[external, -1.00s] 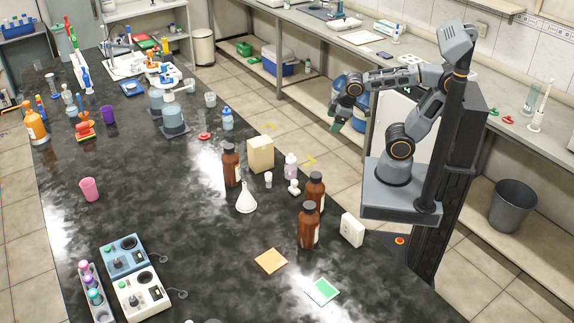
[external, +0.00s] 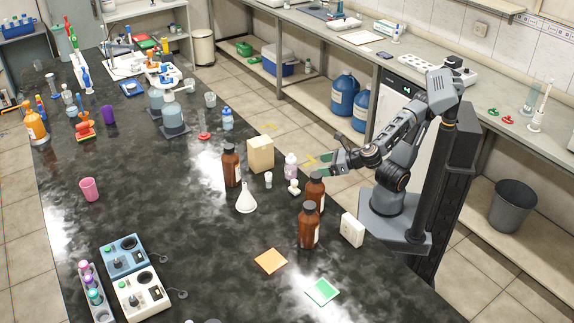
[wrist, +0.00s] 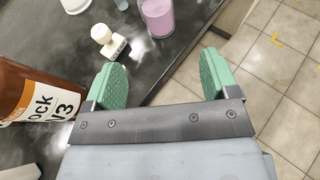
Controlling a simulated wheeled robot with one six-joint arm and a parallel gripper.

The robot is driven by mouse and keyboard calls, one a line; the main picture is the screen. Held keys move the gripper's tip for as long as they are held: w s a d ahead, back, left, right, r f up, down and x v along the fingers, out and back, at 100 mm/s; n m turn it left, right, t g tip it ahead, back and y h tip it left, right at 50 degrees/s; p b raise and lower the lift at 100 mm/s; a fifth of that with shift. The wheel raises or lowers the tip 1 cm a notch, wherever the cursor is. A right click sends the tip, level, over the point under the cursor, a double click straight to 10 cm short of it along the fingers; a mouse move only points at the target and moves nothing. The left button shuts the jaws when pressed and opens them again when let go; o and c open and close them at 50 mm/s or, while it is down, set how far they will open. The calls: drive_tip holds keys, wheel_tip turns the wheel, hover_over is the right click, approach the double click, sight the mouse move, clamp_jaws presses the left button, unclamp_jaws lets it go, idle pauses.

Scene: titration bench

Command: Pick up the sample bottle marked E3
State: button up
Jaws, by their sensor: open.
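No label reading E3 is legible in either view. A small bottle with pinkish-lilac contents (external: 291,166) stands near the bench's right edge; what appears to be the same bottle shows at the top of the wrist view (wrist: 157,17), with no mark readable. My gripper (external: 328,161), with green finger pads, is open and empty at that edge, to the right of the pinkish bottle. In the wrist view the gap between its fingers (wrist: 163,65) holds nothing, and the pinkish bottle is ahead of it. A small white bottle (external: 268,180) stands farther left.
Two brown bottles (external: 316,191) (external: 308,229) stand near the bench's right edge. A white stamp-like object (wrist: 107,38) lies between the N3 bottle and the pinkish one. A tan box (external: 260,154) stands behind.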

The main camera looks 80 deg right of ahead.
drive_tip(key=p, duration=0.3)
approach(291, 171)
drive_tip(key=w+d+f, duration=0.2)
drive_tip(key=f, duration=0.1)
drive_tip(key=shift+w+d, duration=0.2)
drive_tip(key=shift+w, duration=0.2)
drive_tip(key=shift+p+x, duration=0.6)
drive_tip(key=shift+x, duration=0.45)
drive_tip(key=w+p, duration=0.1)
drive_tip(key=p, duration=0.2)
drive_tip(key=shift+w, duration=0.1)
drive_tip(key=shift+x, duration=2.1)
drive_tip(key=c, duration=1.1)
